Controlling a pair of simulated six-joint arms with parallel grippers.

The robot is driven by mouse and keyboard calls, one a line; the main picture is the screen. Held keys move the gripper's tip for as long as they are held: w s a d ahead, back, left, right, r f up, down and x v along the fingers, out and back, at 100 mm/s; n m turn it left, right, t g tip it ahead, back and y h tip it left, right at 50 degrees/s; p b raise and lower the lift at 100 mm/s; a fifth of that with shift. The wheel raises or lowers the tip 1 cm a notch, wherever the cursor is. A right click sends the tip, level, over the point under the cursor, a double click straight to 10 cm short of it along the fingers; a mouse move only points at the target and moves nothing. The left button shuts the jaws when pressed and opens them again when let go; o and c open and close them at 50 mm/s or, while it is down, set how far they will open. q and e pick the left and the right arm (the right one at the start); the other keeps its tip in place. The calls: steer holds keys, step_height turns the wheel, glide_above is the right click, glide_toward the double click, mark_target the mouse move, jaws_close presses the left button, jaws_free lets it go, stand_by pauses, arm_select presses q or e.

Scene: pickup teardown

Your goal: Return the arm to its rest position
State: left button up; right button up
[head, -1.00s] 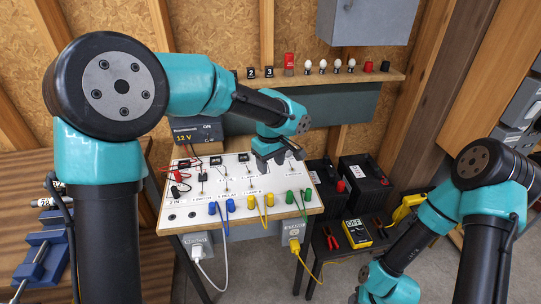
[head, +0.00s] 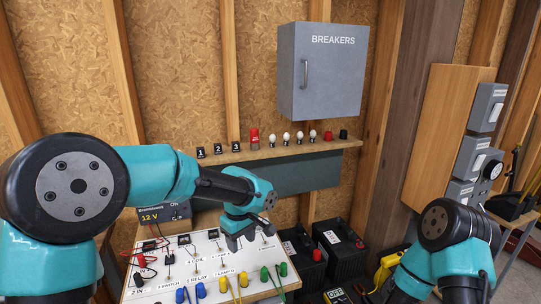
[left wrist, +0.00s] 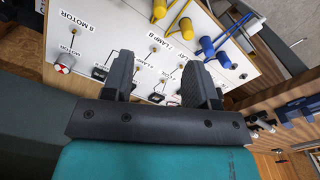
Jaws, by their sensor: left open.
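My left arm reaches in from the left in the head view. Its gripper (head: 240,242) points down over the back right part of the white labelled test board (head: 207,246). The left wrist view shows its two dark fingers apart with nothing between them (left wrist: 158,82). The board with its printed labels lies beyond the fingers (left wrist: 110,40). Whether the fingertips touch the board cannot be told. My right arm (head: 450,235) is bent at the lower right of the head view, and its gripper is out of the picture.
Behind the board a wooden shelf (head: 295,148) holds number tags, white bulbs (head: 287,139) and red and black caps. A grey breaker box (head: 322,70) hangs above. A 12 V supply (head: 163,213) stands behind the board. Black batteries (head: 340,245) and a yellow meter (head: 336,297) are to its right.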

mark_target(244, 274)
arm_select(q)
step_height(244, 274, down, 13)
steer(key=shift+f, duration=0.1)
stand_by(0.4)
stand_by(1.0)
step_height(244, 274, up, 13)
stand_by(0.7)
stand_by(0.3)
step_height(244, 274, down, 14)
steer(key=shift+f, duration=0.2)
stand_by(2.5)
stand_by(1.0)
